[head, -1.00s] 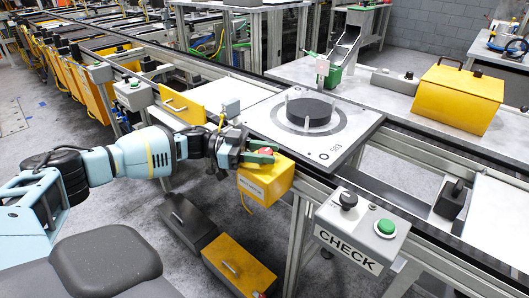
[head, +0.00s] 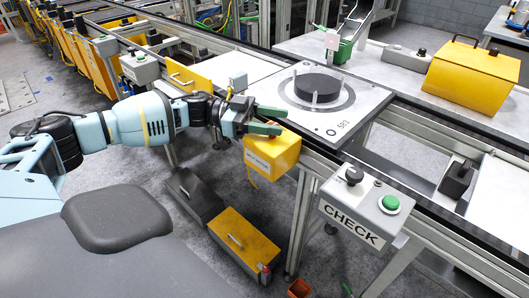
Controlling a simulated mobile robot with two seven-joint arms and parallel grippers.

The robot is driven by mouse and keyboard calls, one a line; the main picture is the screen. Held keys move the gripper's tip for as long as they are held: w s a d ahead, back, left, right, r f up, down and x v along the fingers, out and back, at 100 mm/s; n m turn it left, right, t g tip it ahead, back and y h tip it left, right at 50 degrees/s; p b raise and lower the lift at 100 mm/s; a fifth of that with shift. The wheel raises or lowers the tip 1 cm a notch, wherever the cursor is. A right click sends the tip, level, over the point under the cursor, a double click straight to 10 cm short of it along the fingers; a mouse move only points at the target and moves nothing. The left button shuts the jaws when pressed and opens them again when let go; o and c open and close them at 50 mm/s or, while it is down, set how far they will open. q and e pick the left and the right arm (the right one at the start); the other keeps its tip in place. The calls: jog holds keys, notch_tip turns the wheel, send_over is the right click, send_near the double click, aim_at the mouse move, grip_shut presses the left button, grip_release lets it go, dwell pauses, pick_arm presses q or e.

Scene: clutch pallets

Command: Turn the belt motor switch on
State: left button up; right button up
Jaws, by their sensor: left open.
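The yellow belt motor box (head: 273,155) hangs on the conveyor frame's near side, with a white label on its front. My left gripper (head: 270,121) is open, its two green fingers apart, just above and behind the top of the box. I cannot tell whether the fingers touch the box. My right gripper is not in view.
A CHECK box (head: 362,212) with a black knob and green button (head: 391,203) stands to the right. A pallet (head: 335,110) with a dark disc sits on the conveyor behind. Below are a yellow-topped drawer unit (head: 245,240) and a small orange bin (head: 299,288).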

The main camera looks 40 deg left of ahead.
pick_arm(q)
jog(key=s+d+r, duration=0.1)
jog(key=s+d, duration=0.6)
jog(key=s, duration=0.4)
jog(key=shift+s+r, duration=0.2)
jog(key=shift+s, duration=0.1)
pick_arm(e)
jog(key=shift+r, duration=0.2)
